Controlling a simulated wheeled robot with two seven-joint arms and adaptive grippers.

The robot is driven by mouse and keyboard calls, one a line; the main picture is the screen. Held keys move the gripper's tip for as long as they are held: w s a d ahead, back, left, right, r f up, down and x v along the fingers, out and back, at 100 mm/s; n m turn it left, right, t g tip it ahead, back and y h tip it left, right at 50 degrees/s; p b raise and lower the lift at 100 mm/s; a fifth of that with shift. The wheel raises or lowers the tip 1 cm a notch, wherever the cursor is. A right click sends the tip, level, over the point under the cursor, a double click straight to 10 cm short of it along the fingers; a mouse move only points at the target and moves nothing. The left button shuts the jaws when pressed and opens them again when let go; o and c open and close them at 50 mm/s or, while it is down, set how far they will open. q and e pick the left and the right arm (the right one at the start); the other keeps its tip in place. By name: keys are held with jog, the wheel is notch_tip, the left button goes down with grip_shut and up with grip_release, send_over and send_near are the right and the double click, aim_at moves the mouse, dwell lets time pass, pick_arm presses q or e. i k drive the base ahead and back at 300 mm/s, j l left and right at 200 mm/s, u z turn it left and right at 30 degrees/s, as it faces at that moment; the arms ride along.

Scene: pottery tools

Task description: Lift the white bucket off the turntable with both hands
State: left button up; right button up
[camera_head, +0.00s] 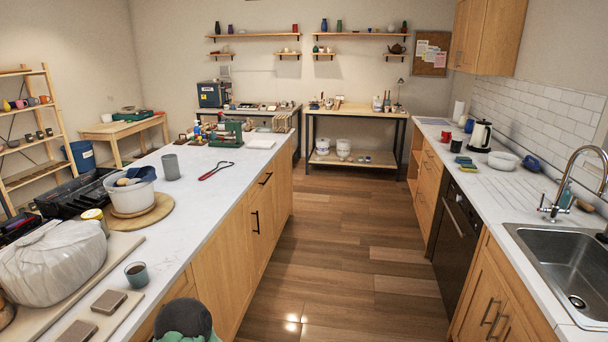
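The white bucket (133,200) stands upright on the round wooden turntable (160,208), on the left counter. Something beige and a blue-grey item show at the bucket's top; what they are is too small to tell. Neither of my grippers can be made out in the head view, and nothing is seen touching the bucket.
Black trays (75,196) stand close behind and left of the bucket. A grey cup (171,167), a yellow-labelled tin (96,217), a wrapped white bundle (52,262) and a teal cup (137,274) are nearby. The counter (205,215) right of the turntable is clear. Wooden floor (330,240) lies open between the counters.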

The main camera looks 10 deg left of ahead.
aim_at(138, 198)
jog(key=i+u, duration=0.15)
jog(key=i, duration=0.3)
jog(key=i+u, duration=0.2)
jog(key=i, duration=0.25)
jog(key=i+l+u, duration=0.15)
jog(key=i, duration=0.3)
jog(key=i+l+u, duration=0.2)
jog(key=i, duration=0.25)
